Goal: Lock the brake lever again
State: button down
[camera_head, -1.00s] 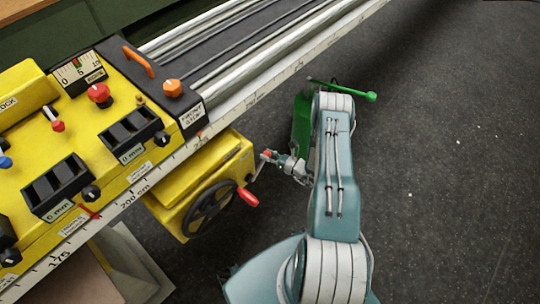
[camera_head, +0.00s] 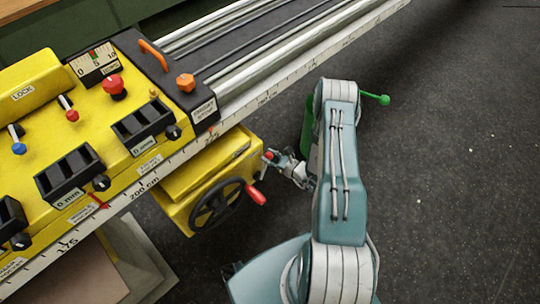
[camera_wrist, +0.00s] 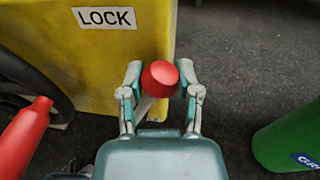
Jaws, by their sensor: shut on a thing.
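The brake lever has a round red knob (camera_wrist: 160,78) on a pale rod. In the wrist view it stands in front of the yellow box (camera_wrist: 100,70), below and right of its LOCK label. My gripper (camera_wrist: 161,88) has one finger on each side of the lever and is shut on it just around the knob. In the head view, my gripper (camera_head: 274,160) reaches in from the right to the lever beside the yellow box (camera_head: 215,175).
A black handwheel (camera_head: 217,205) with a red handle (camera_head: 256,194) is left of the lever, close to my gripper. A green object (camera_head: 308,125) stands behind my arm. The yellow control panel (camera_head: 110,110) and long rails fill the left. Dark floor lies open at right.

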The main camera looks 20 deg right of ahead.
jog(key=shift+c, duration=1.5)
grip_release()
jog(key=shift+a, duration=0.1)
jog(key=v, duration=1.2)
jog(key=shift+f, duration=0.2)
